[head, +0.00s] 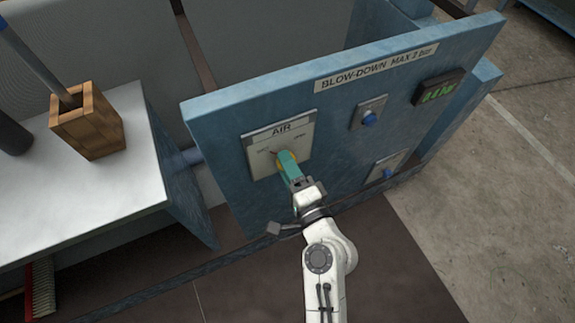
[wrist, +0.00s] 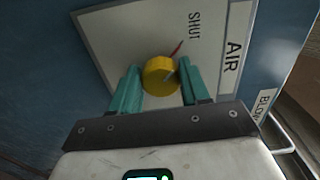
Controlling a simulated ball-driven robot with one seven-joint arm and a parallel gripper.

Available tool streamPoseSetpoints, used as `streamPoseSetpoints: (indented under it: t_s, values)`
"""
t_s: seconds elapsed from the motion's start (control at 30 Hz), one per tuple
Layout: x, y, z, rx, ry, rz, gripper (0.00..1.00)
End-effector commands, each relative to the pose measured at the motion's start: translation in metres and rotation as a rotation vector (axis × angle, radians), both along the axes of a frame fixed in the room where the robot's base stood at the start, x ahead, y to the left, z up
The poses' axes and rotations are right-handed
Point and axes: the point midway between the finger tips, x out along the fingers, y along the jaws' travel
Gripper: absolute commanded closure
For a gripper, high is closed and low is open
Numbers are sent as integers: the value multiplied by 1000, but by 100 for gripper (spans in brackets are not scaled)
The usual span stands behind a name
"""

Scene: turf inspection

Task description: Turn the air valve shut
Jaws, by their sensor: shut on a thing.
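The air valve is a round yellow knob (wrist: 160,76) on a pale plate (wrist: 112,28) lettered AIR and SHUT in the wrist view. A thin red mark (wrist: 177,47) shows beside the knob, close to the word SHUT. A pale line crosses the knob's face; its exact aim is hard to read. My gripper (wrist: 160,70) has its two teal fingers shut on the knob, one on each side. In the head view my gripper (head: 286,158) reaches the AIR plate (head: 258,168) and hides most of the knob.
The blue panel (head: 228,112) also carries a blue button (head: 369,118), a lower blue button (head: 389,173) and a green-lit display (head: 440,88). At left, a white-topped bench (head: 50,205) holds a wooden box (head: 88,120). Open floor (head: 500,220) lies right of the panel.

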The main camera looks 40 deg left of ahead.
Motion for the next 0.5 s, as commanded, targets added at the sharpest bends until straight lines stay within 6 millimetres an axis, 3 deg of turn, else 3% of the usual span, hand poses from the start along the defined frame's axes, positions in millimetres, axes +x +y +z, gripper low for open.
streamPoseSetpoints:
  t_s: [0.17,0.2,0.5]
  values:
    - [6,-2,7,7,-13,-12,85]
    - [6,-2,7,8,-13,-13,53]
    - [3,-1,4,5,-6,-7,29]
